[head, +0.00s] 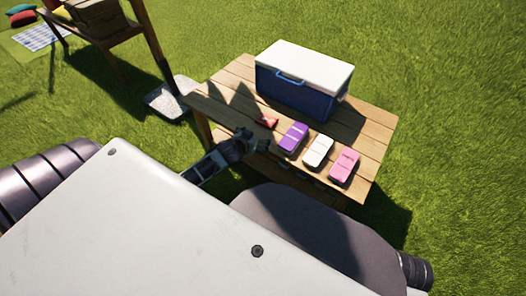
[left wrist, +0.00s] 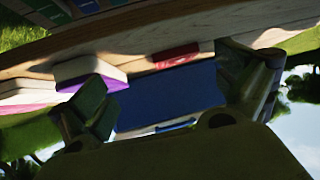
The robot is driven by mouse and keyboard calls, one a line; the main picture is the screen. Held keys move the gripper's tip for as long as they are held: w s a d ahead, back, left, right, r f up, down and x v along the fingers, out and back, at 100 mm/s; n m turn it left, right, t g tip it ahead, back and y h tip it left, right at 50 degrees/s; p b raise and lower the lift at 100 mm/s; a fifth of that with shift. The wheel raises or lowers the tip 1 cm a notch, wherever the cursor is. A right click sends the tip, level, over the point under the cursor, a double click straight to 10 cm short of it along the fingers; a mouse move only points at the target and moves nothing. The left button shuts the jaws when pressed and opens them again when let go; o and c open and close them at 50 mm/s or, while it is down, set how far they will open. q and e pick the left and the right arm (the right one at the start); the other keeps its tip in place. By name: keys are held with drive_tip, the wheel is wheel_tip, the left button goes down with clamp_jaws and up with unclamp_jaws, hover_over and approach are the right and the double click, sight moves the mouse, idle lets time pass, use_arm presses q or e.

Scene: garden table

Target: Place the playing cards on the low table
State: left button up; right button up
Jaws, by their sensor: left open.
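A small red pack (head: 267,121), likely the playing cards, lies on the wooden table (head: 228,92) in front of the cooler. My left gripper (head: 254,139) is at the table's near edge, just short of the red pack. In the left wrist view, which is upside down, the fingers of my left gripper (left wrist: 170,95) are apart with nothing between them, and the red pack (left wrist: 176,55) shows beyond them. I cannot tell which piece of furniture is the low table. My right gripper is not in view.
A blue cooler with a white lid (head: 302,80) stands at the back of the table. Purple (head: 293,137), white (head: 318,151) and pink (head: 344,164) boxes stand in a row right of the red pack. Another wooden stand (head: 118,36) holds a basket at upper left.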

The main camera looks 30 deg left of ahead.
use_arm(q)
drive_tip(key=s+d+m+g+h, duration=0.1)
drive_tip(key=s+d+g, duration=0.3)
drive_tip(key=s+d, duration=0.4)
drive_tip(key=s+d+m+g+h, duration=0.1)
drive_tip(key=s+d+m+g, duration=0.1)
drive_tip(key=s+d, duration=0.6)
drive_tip(key=s+g, duration=0.1)
drive_tip(key=s, duration=0.3)
drive_tip(key=shift+s+d+f+g+h, duration=0.25)
drive_tip(key=shift+s+f+g+h, duration=0.15)
drive_tip(key=shift+w+d+m, duration=0.1)
drive_tip(key=shift+m, duration=0.2)
